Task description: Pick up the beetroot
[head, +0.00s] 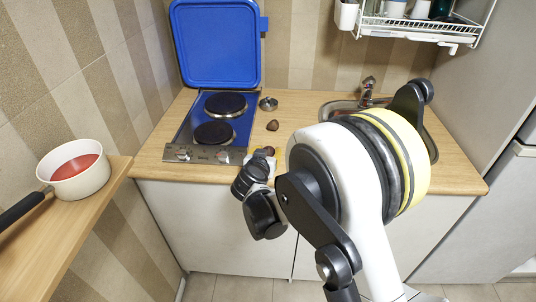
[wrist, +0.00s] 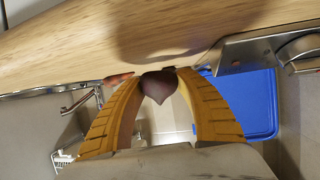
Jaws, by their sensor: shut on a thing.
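The beetroot (wrist: 158,86) is dark purple-red and rounded with a pointed tip. In the wrist view it sits between the two orange fingers of my gripper (wrist: 160,90), which are shut on it. In the head view my gripper (head: 264,154) is at the counter's front edge, right of the hob, and the beetroot (head: 269,150) shows only as a small dark red patch. I cannot tell whether it touches the counter.
A brown lump (head: 272,125) and a small metal pot (head: 268,103) are on the wooden counter (head: 305,108). The hob (head: 184,140) has its blue lid (head: 216,42) raised. A sink is at the right. A white saucepan (head: 62,184) stands on the left shelf.

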